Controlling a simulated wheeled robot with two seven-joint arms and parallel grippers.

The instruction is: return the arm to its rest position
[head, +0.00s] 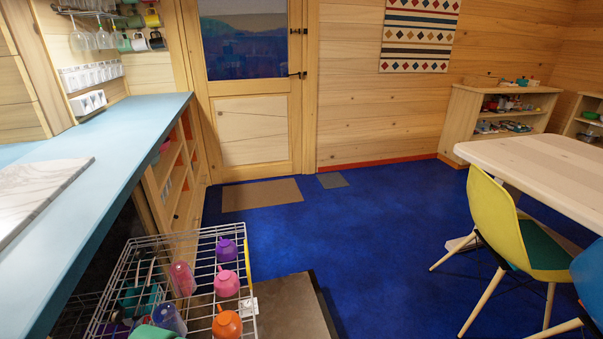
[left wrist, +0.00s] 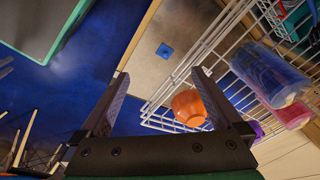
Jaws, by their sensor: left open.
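My left gripper (left wrist: 160,74) shows only in the left wrist view. Its two dark fingers are spread apart and nothing is held between them. An orange cup (left wrist: 188,107) appears beyond the fingers, nearer the right one, at the white wire rack (left wrist: 160,116). The gap between cup and finger cannot be judged. In the head view the orange cup (head: 227,324) is at the right side of the wire rack (head: 165,238). My right gripper is in neither view.
The rack also holds a pink cup (head: 227,284), a purple cup (head: 226,250) and clear bottles (head: 183,278). A blue-topped counter (head: 110,145) runs along the left. A table (head: 550,155) and yellow chair (head: 495,215) stand right. The blue floor (head: 350,225) between is clear.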

